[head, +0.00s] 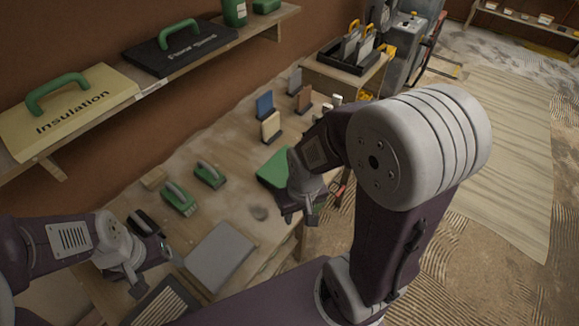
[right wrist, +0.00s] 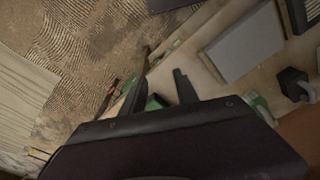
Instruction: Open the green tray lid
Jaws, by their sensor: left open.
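The green tray lid (head: 272,168) lies flat near the front edge of the workbench in the head view, its right part hidden behind my right arm. Whether the lid is shut cannot be told. My right gripper (head: 299,219) is just in front of the lid, near the bench edge. In the right wrist view its two fingers (right wrist: 154,80) stand apart, with a bit of green (right wrist: 155,102) showing between them; contact is unclear. My left gripper (head: 158,275) is open and empty at the lower left, over the bench near the grey flat tray.
The grey flat tray (head: 220,257) lies at the bench front. Upright blocks (head: 271,126) stand behind the lid. A wall shelf holds the Insulation case (head: 70,108).

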